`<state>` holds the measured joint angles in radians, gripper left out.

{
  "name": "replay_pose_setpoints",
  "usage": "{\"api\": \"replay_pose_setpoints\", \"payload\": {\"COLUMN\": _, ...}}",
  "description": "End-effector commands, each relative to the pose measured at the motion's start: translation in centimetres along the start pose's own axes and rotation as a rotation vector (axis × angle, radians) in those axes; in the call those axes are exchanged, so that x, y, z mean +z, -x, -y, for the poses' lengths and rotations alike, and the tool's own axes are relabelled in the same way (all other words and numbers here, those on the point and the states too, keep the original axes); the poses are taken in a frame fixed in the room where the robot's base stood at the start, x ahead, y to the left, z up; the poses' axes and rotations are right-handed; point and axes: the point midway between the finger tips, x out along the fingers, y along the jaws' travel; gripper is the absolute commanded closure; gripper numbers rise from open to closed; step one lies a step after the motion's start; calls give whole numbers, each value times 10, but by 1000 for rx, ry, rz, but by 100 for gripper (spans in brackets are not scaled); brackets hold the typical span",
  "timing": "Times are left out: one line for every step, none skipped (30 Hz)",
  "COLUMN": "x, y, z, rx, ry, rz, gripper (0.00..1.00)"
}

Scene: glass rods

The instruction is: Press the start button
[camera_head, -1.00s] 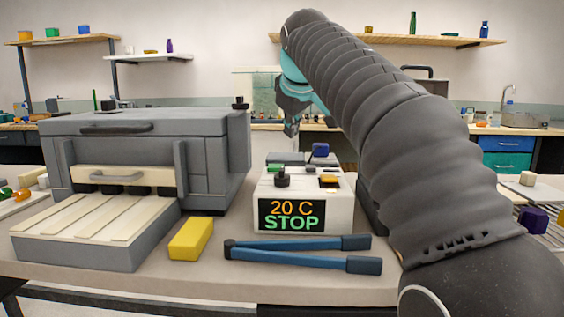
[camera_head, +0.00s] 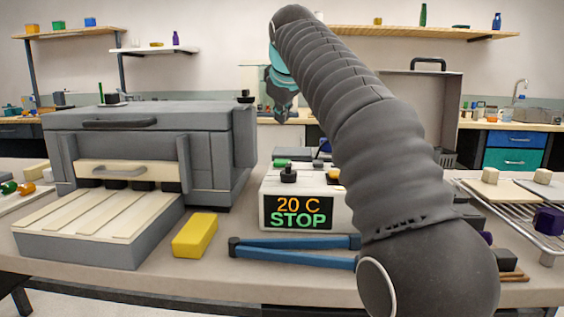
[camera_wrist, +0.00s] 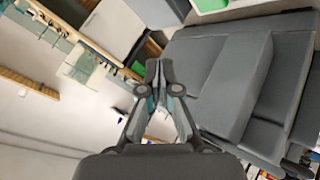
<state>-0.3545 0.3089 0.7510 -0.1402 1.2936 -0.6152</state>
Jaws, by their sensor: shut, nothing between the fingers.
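A white control box (camera_head: 350,216) stands on the bench in the middle of the head view. Its dark display (camera_head: 298,213) reads "20 C" and "STOP". I cannot tell for sure which is the start button. My gripper (camera_head: 282,115) is raised above and beyond the box, apart from it. In the wrist view its fingers (camera_wrist: 166,75) are together and empty, and the control box is not clearly seen there.
A grey furnace (camera_head: 225,140) with a cream-slatted front platform (camera_head: 90,220) stands left. A yellow block (camera_head: 195,235) and blue tongs (camera_head: 290,250) lie before the box. At right are a wire rack (camera_head: 510,215) and a purple block (camera_head: 548,221). Air above the box is open.

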Motion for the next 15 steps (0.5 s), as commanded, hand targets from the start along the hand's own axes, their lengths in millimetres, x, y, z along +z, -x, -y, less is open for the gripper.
{"api": "replay_pose_setpoints", "payload": {"x": 3, "y": -2, "z": 3, "rx": -1, "ry": 1, "rz": 1, "gripper": 100}}
{"api": "replay_pose_setpoints", "payload": {"x": 4, "y": -4, "z": 5, "rx": -1, "ry": 1, "rz": 1, "gripper": 100}}
{"api": "replay_pose_setpoints", "payload": {"x": 6, "y": -8, "z": 7, "rx": -2, "ry": 2, "rz": 1, "gripper": 100}}
{"api": "replay_pose_setpoints", "payload": {"x": 8, "y": -10, "z": 9, "rx": -2, "ry": 2, "rz": 2, "gripper": 100}}
{"api": "replay_pose_setpoints", "payload": {"x": 10, "y": -12, "z": 11, "rx": -2, "ry": 2, "rz": 0, "gripper": 100}}
{"api": "replay_pose_setpoints", "payload": {"x": 12, "y": -15, "z": 14, "rx": -2, "ry": 2, "rz": 1, "gripper": 100}}
{"api": "replay_pose_setpoints", "payload": {"x": 14, "y": -18, "z": 16, "rx": -2, "ry": 2, "rz": 1, "gripper": 100}}
{"api": "replay_pose_setpoints", "payload": {"x": 17, "y": -23, "z": 19, "rx": -2, "ry": 2, "rz": 1, "gripper": 100}}
{"api": "replay_pose_setpoints", "payload": {"x": 21, "y": -28, "z": 22, "rx": -2, "ry": 1, "rz": 0, "gripper": 100}}
{"api": "replay_pose_setpoints", "payload": {"x": 22, "y": -30, "z": 24, "rx": -1, "ry": 1, "rz": -1, "gripper": 100}}
{"api": "replay_pose_setpoints", "payload": {"x": 24, "y": -33, "z": 26, "rx": -1, "ry": 1, "rz": -1, "gripper": 100}}
{"api": "replay_pose_setpoints", "payload": {"x": 26, "y": -36, "z": 28, "rx": -1, "ry": 1, "rz": -2, "gripper": 100}}
{"api": "replay_pose_setpoints", "payload": {"x": 28, "y": -39, "z": 30, "rx": -1, "ry": 1, "rz": -1, "gripper": 100}}
{"api": "replay_pose_setpoints", "payload": {"x": 30, "y": -41, "z": 32, "rx": -1, "ry": 1, "rz": -2, "gripper": 100}}
{"api": "replay_pose_setpoints", "payload": {"x": 31, "y": -43, "z": 34, "rx": -1, "ry": 1, "rz": -2, "gripper": 100}}
